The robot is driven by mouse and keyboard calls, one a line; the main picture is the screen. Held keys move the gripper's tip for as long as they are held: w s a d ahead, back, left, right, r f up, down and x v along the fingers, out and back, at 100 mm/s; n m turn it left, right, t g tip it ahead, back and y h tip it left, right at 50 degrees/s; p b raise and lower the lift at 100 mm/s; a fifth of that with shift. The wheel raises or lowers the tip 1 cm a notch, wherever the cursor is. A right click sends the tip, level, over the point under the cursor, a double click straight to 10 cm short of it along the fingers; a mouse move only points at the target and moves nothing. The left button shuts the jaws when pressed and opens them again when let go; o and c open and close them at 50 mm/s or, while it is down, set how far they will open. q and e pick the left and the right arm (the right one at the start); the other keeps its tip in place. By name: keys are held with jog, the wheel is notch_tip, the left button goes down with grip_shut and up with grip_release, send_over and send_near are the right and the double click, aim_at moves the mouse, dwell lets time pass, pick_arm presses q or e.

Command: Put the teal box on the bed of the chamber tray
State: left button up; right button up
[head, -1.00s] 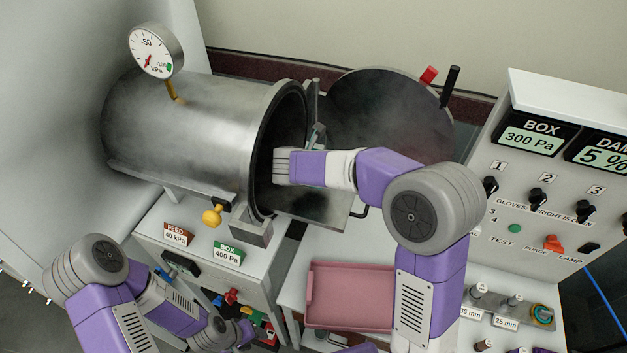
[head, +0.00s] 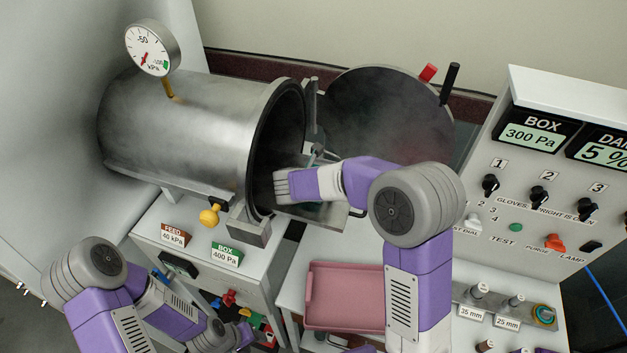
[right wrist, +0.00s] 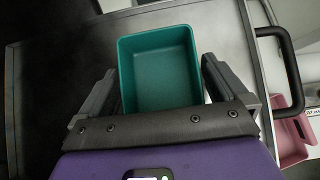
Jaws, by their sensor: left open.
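The teal box (right wrist: 160,68) is an open, empty rectangular box in the right wrist view. My right gripper (right wrist: 159,65) has a finger close against each side of it and appears shut on it. The box is over the grey metal bed of the chamber tray (right wrist: 70,60); whether it touches the bed I cannot tell. My left gripper (head: 243,335) is open, low at the left, away from the tray and partly cut off from clear view.
The steel chamber (head: 190,130) stands at the left, its round door (head: 385,115) swung open behind my right arm. A black tray handle (right wrist: 283,55) is at the right. A pink tray (head: 345,295) lies below on the bench. A control panel (head: 540,180) stands at the right.

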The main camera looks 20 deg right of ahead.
jog(key=shift+r, duration=0.15)
jog(key=shift+s+r, duration=0.1)
jog(key=shift+r, duration=0.15)
jog(key=v, duration=1.1)
jog(key=shift+s+a+p, duration=0.2)
jog(key=shift+s+p, duration=0.1)
jog(key=shift+p, duration=0.15)
jog(key=shift+r, duration=0.15)
